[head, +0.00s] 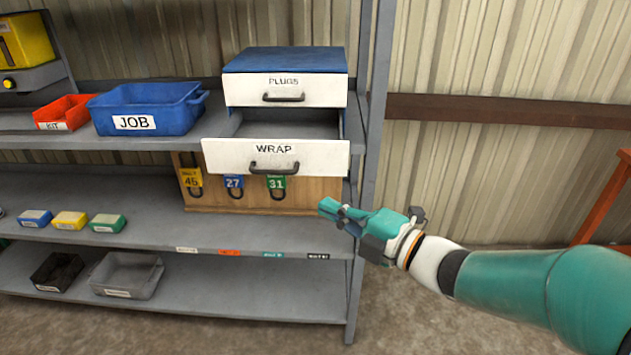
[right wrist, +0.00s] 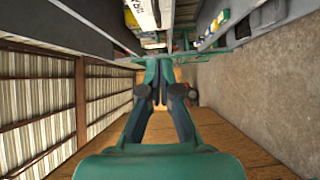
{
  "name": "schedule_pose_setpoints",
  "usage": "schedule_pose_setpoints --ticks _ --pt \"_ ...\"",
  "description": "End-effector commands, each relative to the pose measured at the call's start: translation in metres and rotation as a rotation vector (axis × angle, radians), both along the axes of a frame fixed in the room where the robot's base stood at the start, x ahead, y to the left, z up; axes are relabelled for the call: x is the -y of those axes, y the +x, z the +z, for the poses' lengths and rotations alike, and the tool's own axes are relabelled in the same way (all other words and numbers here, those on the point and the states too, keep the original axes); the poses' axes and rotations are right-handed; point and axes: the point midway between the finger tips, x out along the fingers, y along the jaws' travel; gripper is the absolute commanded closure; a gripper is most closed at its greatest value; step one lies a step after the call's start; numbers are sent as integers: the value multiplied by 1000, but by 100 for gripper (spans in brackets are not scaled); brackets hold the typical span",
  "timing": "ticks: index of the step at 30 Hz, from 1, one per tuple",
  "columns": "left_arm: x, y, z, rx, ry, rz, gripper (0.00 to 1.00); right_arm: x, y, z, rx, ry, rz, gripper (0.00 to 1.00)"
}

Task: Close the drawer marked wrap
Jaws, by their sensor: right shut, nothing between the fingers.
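The drawer marked WRAP (head: 310,156) is pulled out of the blue-topped drawer unit (head: 284,60) on the shelf. Its white front has a dark handle, and its grey inside looks empty. The drawer marked PLUGS (head: 312,89) above it is shut. My right gripper (head: 322,207) is shut and empty, below and to the right of the WRAP drawer front, apart from it. In the right wrist view its fingers (right wrist: 159,100) are together. My left gripper is not in view.
A blue JOB bin (head: 150,122) and a red KIT bin (head: 62,112) stand left of the drawers. A wooden board with numbered tags (head: 232,204) sits below. The shelf post (head: 369,150) rises just right of the drawers.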

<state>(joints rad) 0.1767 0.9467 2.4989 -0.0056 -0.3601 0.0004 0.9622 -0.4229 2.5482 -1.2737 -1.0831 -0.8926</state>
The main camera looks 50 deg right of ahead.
Motion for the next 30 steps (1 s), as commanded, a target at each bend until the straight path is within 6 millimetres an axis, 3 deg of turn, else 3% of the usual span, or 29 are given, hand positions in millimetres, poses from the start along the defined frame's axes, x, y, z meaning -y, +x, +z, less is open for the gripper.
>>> schedule_pose_setpoints --ticks 5,11,21,30 --pt "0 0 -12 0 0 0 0 22 -24 9 16 -85 -117 100" --pt "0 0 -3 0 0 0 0 27 -16 10 11 -77 -126 100" --pt "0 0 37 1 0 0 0 28 29 12 4 -71 -122 100" --pt "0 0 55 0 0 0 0 37 81 9 6 -77 -128 100"
